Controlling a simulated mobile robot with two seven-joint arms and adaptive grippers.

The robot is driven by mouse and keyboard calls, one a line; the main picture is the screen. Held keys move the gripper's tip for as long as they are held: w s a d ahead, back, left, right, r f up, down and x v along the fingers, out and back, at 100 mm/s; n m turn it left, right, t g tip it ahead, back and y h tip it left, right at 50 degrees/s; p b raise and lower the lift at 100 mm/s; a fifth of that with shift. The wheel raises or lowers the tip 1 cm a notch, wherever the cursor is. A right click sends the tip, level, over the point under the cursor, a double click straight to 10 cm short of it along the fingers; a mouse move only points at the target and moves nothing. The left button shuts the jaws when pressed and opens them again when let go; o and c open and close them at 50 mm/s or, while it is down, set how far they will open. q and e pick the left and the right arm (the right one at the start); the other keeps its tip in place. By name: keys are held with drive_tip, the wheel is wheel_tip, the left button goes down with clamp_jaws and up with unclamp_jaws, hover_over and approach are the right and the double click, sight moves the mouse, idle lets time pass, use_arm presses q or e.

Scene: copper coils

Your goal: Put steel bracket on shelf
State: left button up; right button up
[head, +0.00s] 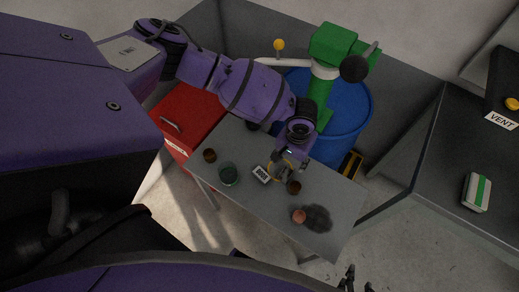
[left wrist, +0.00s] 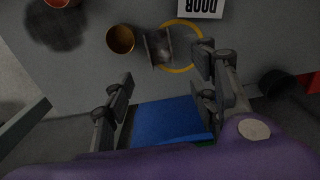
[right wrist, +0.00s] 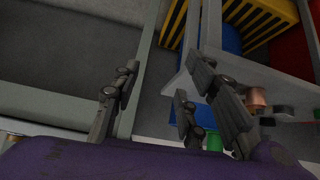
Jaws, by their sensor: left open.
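The steel bracket (left wrist: 158,47) lies on the grey table in the left wrist view, beside a brown cup and overlapping the left side of a yellow ring. In the head view it is mostly hidden by my left gripper (head: 288,170). The left gripper is open above the table, its fingers (left wrist: 164,72) apart and the bracket ahead between them, not held. My right gripper (head: 355,280) is at the bottom edge of the head view; in the right wrist view its fingers (right wrist: 162,68) are apart and empty. A dark shelf unit (head: 430,180) stands at the right.
On the table are a DOOR sign (head: 262,174), a brown cup (head: 294,187), a green-rimmed bowl (head: 229,174) and a copper coil (head: 299,216) by a dark stain. A blue barrel (head: 345,115) and red cabinet (head: 190,112) stand behind. A green-white box (head: 477,192) lies on the shelf unit.

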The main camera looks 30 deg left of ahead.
sight(286, 175)
use_arm(q)
wheel_tip(286, 175, down, 3)
drive_tip(key=shift+s+a+f, duration=0.15)
drive_tip(key=f, duration=0.3)
drive_tip(key=shift+s+f+b, duration=0.2)
drive_tip(key=shift+f+b, duration=0.05)
drive_tip(key=shift+b, duration=0.05)
drive_tip(key=shift+f, duration=0.2)
use_arm(e)
drive_tip(key=shift+w+a+f, duration=0.2)
drive_tip(key=shift+a, duration=0.35)
use_arm(q)
drive_tip(key=shift+c, duration=0.5)
